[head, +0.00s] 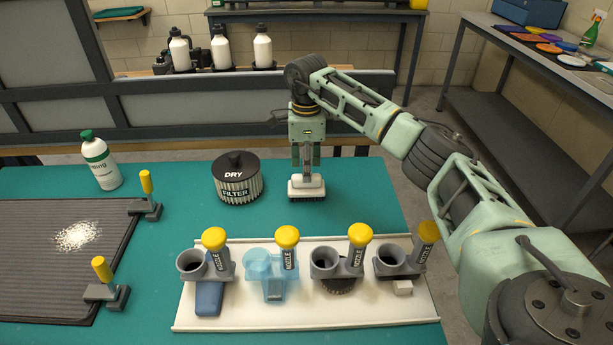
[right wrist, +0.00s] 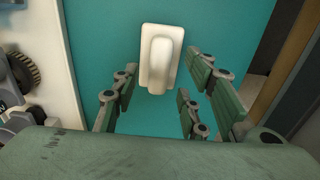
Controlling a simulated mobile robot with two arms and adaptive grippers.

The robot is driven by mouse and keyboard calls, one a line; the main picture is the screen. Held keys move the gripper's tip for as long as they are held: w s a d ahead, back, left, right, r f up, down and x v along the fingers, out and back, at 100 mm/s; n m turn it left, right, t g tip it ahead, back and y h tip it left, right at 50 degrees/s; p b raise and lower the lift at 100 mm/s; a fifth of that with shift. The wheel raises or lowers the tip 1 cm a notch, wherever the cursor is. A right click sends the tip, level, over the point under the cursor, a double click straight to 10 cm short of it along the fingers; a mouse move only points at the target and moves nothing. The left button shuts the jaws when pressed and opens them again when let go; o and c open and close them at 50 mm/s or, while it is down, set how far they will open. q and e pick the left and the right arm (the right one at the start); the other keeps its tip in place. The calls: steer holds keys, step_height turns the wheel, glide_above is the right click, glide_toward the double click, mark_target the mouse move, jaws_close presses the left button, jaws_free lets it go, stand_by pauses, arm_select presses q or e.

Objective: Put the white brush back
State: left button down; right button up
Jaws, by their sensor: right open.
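The white brush (head: 306,188) stands upright on the teal table, its dark bristles down. In the right wrist view the white brush (right wrist: 146,82) shows as a rectangular base with a raised handle. My right gripper (head: 306,163) points straight down directly over it. In the right wrist view the right gripper (right wrist: 158,80) has its fingers spread on either side of the handle, with gaps to it. How deep the fingertips reach is hard to tell. The white tray (head: 300,316) holds a row of holders. The second from left, a translucent blue holder (head: 265,287), shows no brush below. My left gripper is out of view.
Tray holders carry yellow-capped nozzles, a blue brush (head: 208,298), a round dark brush (head: 339,286) and a small pale block (head: 402,288). A bottle (head: 101,163) and clamps (head: 147,208) stand left. Teal table is free around the brush.

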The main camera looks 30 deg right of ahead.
step_height(320, 180, up, 8)
steer(key=shift+b, duration=0.3)
steer(key=shift+r, duration=0.15)
